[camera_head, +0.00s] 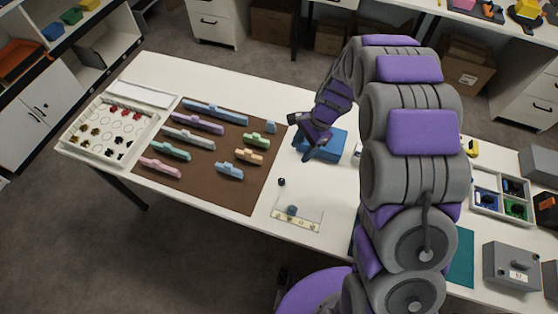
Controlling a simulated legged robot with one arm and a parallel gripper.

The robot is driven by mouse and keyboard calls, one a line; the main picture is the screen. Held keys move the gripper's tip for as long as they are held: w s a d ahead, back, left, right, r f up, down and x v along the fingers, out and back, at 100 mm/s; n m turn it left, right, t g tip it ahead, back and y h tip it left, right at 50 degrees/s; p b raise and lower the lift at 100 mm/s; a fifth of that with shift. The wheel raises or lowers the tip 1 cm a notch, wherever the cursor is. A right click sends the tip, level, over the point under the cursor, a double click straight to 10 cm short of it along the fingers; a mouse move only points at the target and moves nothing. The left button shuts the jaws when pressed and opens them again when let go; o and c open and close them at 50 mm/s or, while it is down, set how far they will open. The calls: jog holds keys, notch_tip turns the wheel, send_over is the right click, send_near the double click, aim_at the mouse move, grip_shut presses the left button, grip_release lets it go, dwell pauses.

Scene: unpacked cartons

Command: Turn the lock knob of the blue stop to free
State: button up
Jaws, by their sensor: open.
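My gripper (300,137) is at the left side of a blue block (333,146) on the white table, with its fingers apart. It hides part of the block, and I cannot tell whether they touch. A small blue piece (291,210) sits on a pale marked strip (305,225) near the table's front edge, with a thin frame around it. A small black ball-topped knob (281,182) stands just behind the strip. I cannot tell for sure which blue thing is the stop, and no lock knob setting is readable.
A brown mat (225,195) holds several coloured bar-like pieces, with a white tray (70,145) of small parts to its left. My arm covers the table's middle right. Beyond it are a divided bin (478,203) and a grey box (512,264).

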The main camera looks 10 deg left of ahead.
jog(key=b, duration=0.2)
send_over(282, 180)
jog(key=w+d, duration=0.1)
jog(key=w, duration=0.1)
jog(key=f, duration=1.1)
jog(key=shift+s+f, duration=0.2)
jog(key=shift+f, duration=0.1)
jog(key=f, duration=0.2)
jog(key=s+f, duration=0.1)
jog(key=f, duration=0.1)
jog(key=shift+d+b, duration=0.15)
jog(key=shift+b, duration=0.25)
jog(key=shift+s+a+f, duration=0.15)
jog(key=shift+a+f, duration=0.1)
jog(key=shift+f, duration=0.15)
jog(key=shift+a+f, duration=0.15)
jog(key=shift+a, duration=0.4)
jog(key=shift+d, duration=0.5)
jog(key=c, duration=0.5)
jog(key=shift+a, duration=0.1)
grip_shut()
